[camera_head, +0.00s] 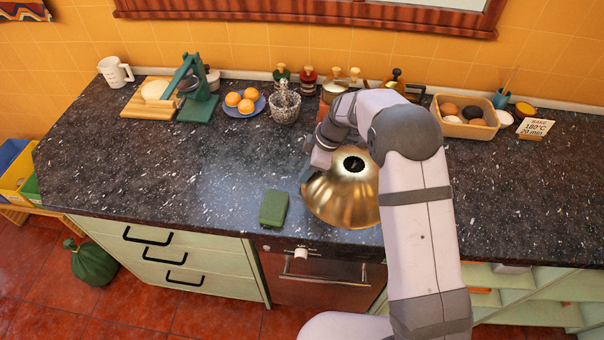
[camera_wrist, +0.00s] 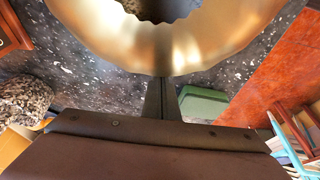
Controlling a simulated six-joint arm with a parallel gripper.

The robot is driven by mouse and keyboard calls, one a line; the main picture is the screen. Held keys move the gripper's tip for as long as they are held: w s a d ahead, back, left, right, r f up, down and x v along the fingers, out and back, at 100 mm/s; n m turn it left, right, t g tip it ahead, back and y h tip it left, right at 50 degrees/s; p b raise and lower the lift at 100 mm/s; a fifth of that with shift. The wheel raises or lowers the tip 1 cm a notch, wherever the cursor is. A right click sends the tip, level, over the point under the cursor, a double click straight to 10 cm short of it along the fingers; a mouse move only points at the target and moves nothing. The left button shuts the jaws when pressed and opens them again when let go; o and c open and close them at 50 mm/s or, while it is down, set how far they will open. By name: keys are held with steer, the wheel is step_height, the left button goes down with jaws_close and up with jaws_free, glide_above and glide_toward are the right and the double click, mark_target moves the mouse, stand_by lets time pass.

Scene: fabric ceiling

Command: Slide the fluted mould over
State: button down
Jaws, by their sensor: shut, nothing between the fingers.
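The fluted mould (camera_head: 341,193) is a brass-coloured ring form with a dark centre hole. It stands on the dark speckled worktop near the front edge, partly hidden by my arm. In the wrist view the mould (camera_wrist: 165,45) fills the top middle, with its hole at the upper edge. My gripper (camera_wrist: 163,80) is shut and empty, its fingertips at the mould's near outer wall; I cannot tell if they touch it. In the head view my gripper (camera_head: 307,172) is at the mould's left side, mostly hidden by my wrist.
A green block-like item (camera_head: 273,208) lies left of the mould near the front edge and shows in the wrist view (camera_wrist: 205,104). A mortar (camera_head: 285,107), a plate of oranges (camera_head: 257,107) and a green press (camera_head: 196,95) stand behind. The worktop centre left is clear.

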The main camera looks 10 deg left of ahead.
steer(key=d+b, duration=0.2)
steer(key=d, duration=0.6)
steer(key=d+b, duration=0.3)
steer(key=d, duration=0.6)
steer(key=d+b, duration=0.3)
steer(key=d, duration=0.6)
steer(key=shift+s+d, duration=0.25)
steer(key=shift+s, duration=0.05)
steer(key=shift+a, duration=0.5)
steer(key=a, duration=0.3)
steer(key=shift+a+b, duration=0.15)
steer(key=shift+b, duration=0.25)
steer(key=b+v, duration=0.1)
steer(key=v, duration=0.9)
steer(key=shift+s+f, duration=0.1)
